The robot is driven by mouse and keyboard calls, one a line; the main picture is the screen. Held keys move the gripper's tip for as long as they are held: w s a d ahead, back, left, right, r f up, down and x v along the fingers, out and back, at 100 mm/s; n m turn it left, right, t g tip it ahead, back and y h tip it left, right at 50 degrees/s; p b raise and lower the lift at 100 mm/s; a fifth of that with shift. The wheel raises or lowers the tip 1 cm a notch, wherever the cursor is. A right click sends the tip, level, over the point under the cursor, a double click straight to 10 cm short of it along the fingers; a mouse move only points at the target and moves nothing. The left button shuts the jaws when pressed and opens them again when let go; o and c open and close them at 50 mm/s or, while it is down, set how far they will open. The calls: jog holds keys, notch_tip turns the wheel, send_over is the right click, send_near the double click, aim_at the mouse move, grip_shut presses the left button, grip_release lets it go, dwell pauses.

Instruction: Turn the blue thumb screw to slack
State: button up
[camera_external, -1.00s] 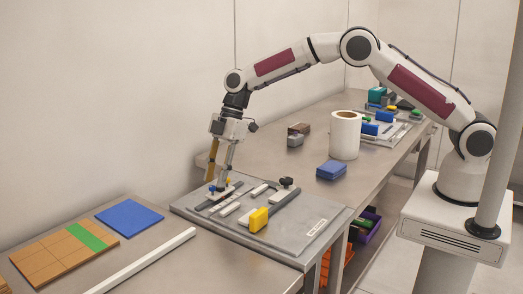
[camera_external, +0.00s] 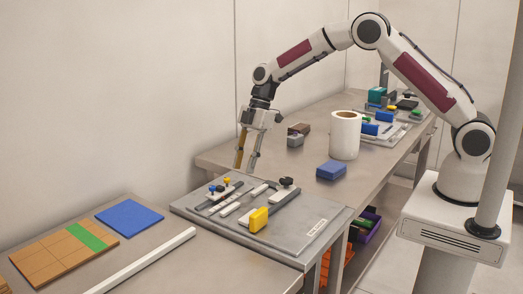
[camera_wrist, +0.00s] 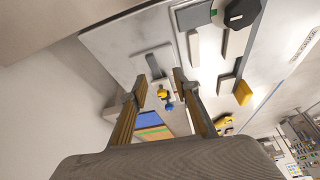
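The blue thumb screw (camera_external: 220,188) stands at the left end of the grey fixture board (camera_external: 285,240), close to a yellow thumb screw (camera_external: 227,181). In the wrist view, the blue thumb screw (camera_wrist: 169,107) and the yellow one (camera_wrist: 164,93) show between my fingers, beyond the tips. My gripper (camera_external: 246,168) hangs above the board's back edge, up and to the right of the screws, apart from them. It is open, with a clear gap between its fingertips (camera_wrist: 160,78), and holds nothing. How tight the blue screw is cannot be told.
A black knob (camera_external: 286,182) and a yellow block (camera_external: 258,219) stand on the board. A blue block (camera_external: 332,170) and a white roll (camera_external: 345,135) stand behind on the bench. A blue mat (camera_external: 129,217) lies at left. The space above the board is free.

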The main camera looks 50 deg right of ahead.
aim_at(213, 186)
dwell(0.4)
jog(key=s+a+r+m+t+h, duration=0.2)
jog(key=a+r+m, duration=0.4)
jog(key=a+m, duration=0.5)
jog(key=shift+s+a+m+t+h, duration=0.15)
jog(key=shift+a+m+t+h, duration=0.25)
jog(key=shift+t, duration=0.5)
jog(key=shift+r, duration=0.1)
dwell(0.6)
jog(key=shift+x, duration=3.9)
